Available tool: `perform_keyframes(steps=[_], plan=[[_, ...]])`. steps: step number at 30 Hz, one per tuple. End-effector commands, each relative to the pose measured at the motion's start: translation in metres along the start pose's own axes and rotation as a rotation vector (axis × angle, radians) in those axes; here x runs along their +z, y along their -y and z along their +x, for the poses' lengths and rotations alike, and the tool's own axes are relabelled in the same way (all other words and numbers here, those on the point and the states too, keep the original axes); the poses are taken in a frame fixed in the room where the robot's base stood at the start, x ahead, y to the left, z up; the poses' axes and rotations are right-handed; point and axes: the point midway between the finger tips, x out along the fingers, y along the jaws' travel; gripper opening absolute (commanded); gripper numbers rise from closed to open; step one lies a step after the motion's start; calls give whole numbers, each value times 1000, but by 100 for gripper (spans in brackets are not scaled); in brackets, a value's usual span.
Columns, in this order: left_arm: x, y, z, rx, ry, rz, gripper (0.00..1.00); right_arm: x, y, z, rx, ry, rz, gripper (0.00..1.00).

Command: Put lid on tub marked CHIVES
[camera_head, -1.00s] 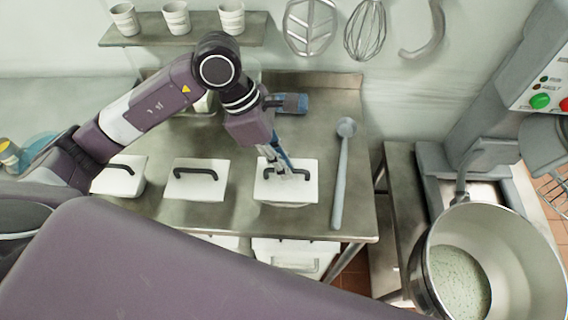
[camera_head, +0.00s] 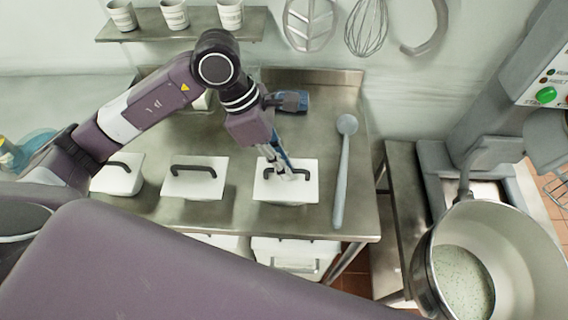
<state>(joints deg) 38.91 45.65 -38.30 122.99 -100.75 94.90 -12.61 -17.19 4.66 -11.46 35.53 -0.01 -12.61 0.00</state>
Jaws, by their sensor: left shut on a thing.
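Three white, square lids with dark arched handles stand in a row on the steel table: the left lid (camera_head: 118,181), the middle lid (camera_head: 194,186) and the right lid (camera_head: 271,192). My left gripper (camera_head: 288,176) reaches down from above and is shut on the dark handle of the right lid. The fingers cover part of that handle. What lies under the right lid is mostly hidden, and I cannot tell whether it rests on a tub. No CHIVES marking is readable from here. My right gripper is not in view.
A long grey ladle (camera_head: 342,165) lies right of the right lid. A blue-headed tool (camera_head: 291,101) lies behind my gripper. White containers (camera_head: 290,262) sit below the table (camera_head: 232,210). A mixer bowl (camera_head: 500,258) stands at the right; cups sit on a wall shelf (camera_head: 190,27).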

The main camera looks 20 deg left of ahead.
Motion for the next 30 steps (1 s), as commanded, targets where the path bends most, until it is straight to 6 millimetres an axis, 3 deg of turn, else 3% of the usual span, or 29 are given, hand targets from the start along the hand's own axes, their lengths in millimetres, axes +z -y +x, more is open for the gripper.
perform_keyframes(steps=[11, 12, 17, 26, 30], plan=[[-1, 0, 2, 0, 0, 0, 0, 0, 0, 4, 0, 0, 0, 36], [-1, 0, 2, 0, 0, 0, 10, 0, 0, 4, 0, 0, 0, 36], [-1, 0, 2, 0, 0, 0, 27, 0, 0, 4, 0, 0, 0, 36], [-1, 0, 1, 1, 0, 0, 28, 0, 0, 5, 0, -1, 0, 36], [-1, -2, -12, 5, 1, 0, 28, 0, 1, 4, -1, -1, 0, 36]])
